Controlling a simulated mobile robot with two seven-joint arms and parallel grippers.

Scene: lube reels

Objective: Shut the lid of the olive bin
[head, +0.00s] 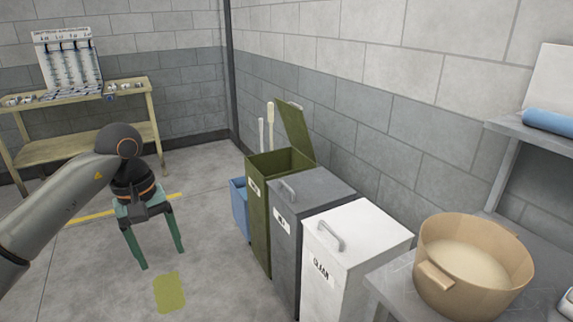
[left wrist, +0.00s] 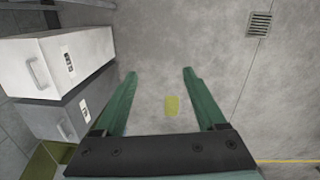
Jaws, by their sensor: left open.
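The olive bin (head: 259,215) stands at the far end of a row of bins along the wall. Its lid (head: 294,133) is up, leaning back toward the wall, and the bin's top is open. The olive bin also shows at the lower left edge of the left wrist view (left wrist: 45,164). My left gripper (head: 163,258) is open and empty, pointing down over the floor to the left of the bins, apart from them. Its two green fingers also show in the left wrist view (left wrist: 160,72). My right gripper is not in view.
A grey bin (head: 284,233) and a white bin (head: 339,265) stand nearer, both lids shut. A blue container (head: 238,205) is beside the olive bin. A tan tub (head: 440,270) sits on a bench at right. A workbench (head: 90,148) stands back left. Floor around my gripper is clear.

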